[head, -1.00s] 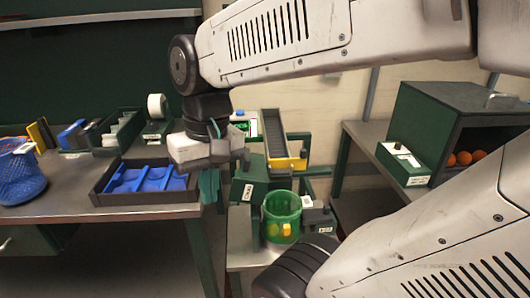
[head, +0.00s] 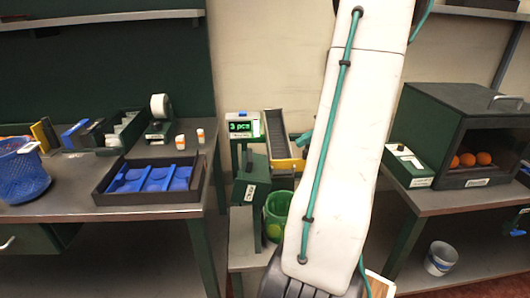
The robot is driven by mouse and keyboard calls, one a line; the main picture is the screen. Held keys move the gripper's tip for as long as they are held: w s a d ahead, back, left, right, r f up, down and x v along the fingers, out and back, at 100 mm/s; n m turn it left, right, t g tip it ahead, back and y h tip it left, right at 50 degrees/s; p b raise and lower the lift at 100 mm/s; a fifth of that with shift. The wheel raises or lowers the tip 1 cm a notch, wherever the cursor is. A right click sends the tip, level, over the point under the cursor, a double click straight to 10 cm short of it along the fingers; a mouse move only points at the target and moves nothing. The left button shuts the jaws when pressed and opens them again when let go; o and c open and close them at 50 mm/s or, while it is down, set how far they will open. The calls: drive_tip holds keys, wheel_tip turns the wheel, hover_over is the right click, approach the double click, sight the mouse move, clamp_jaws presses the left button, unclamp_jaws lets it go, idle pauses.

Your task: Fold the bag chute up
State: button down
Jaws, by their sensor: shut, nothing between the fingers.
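The chute (head: 277,135) is a dark ribbed channel with a yellow front lip (head: 286,165), in the middle of the head view. It slopes down toward the front, above a green bag or bucket (head: 277,208). My gripper (head: 304,138) shows only as a small teal tip just right of the chute, near its lip. My white arm link hides the rest of it, along with the right part of the green container. I cannot tell whether the tip touches the chute. The gripper appears shut and empty.
A green display (head: 241,125) reading "3 pcs" stands left of the chute, with a green box (head: 251,180) below. A blue-lined tray (head: 150,198) lies on the left bench. On the right are a dark green cabinet (head: 455,100) with oranges and a bucket (head: 440,258) below.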

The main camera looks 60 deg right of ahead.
approach(264, 169)
drive_tip(key=w+a, duration=0.3)
drive_tip(key=w, duration=0.1)
drive_tip(key=shift+w+a, duration=0.8)
drive_tip(key=shift+a, duration=0.1)
drive_tip(key=shift+w+a+r, duration=0.1)
drive_tip(key=shift+w+a, duration=0.25)
drive_tip(key=shift+w, duration=0.2)
